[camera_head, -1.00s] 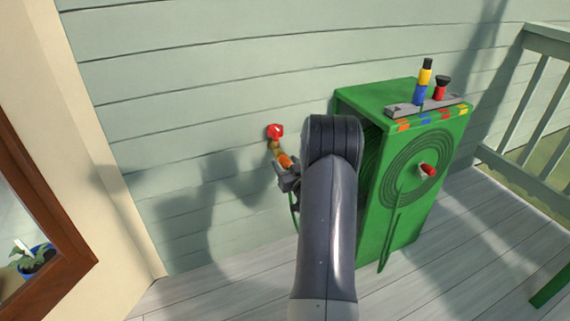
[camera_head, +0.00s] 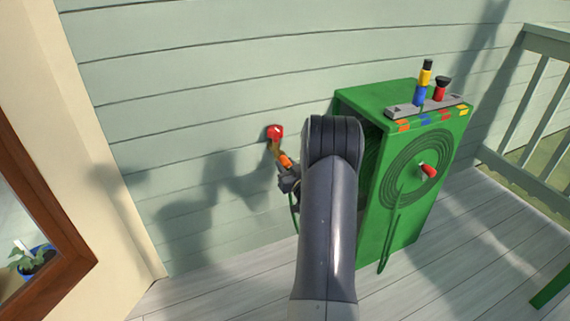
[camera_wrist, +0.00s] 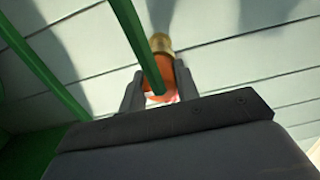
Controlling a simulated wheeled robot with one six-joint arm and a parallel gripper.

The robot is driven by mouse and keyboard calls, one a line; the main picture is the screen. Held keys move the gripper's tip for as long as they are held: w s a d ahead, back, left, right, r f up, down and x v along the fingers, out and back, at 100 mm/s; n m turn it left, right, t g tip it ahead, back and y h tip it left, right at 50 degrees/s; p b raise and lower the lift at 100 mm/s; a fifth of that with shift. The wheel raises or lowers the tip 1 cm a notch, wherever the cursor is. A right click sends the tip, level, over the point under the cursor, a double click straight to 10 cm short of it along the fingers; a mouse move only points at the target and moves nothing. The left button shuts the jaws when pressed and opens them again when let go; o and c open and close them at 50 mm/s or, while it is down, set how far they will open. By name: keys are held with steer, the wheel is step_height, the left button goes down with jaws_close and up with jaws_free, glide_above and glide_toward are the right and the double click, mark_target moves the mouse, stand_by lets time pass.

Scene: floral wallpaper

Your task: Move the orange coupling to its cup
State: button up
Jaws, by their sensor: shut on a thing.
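The orange coupling (camera_head: 285,161) is at the wall, just below a brass tap with a red handle (camera_head: 275,131). My gripper (camera_head: 288,180) is shut on the coupling; the wrist view also shows the coupling (camera_wrist: 183,80) between the two fingers, against the brass spout (camera_wrist: 160,43). I cannot tell whether it is still joined to the spout. A green hose (camera_wrist: 148,58) crosses in front of the coupling in the wrist view. The green hose box (camera_head: 400,215) stands to the right, with a grey rack (camera_head: 405,110) on top. I cannot make out an orange cup there.
Blue-yellow (camera_head: 423,80) and red (camera_head: 439,88) pieces stand upright on the rack. Coloured patches run along the box's front edge. A red crank knob (camera_head: 429,171) sticks out of its front. A railing (camera_head: 535,100) is at right, a window with a potted plant (camera_head: 35,260) at left.

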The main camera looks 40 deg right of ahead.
mark_target(288, 167)
steer(key=shift+s, duration=0.1)
steer(key=shift+b+v, duration=0.45)
steer(key=shift+v, duration=1.75)
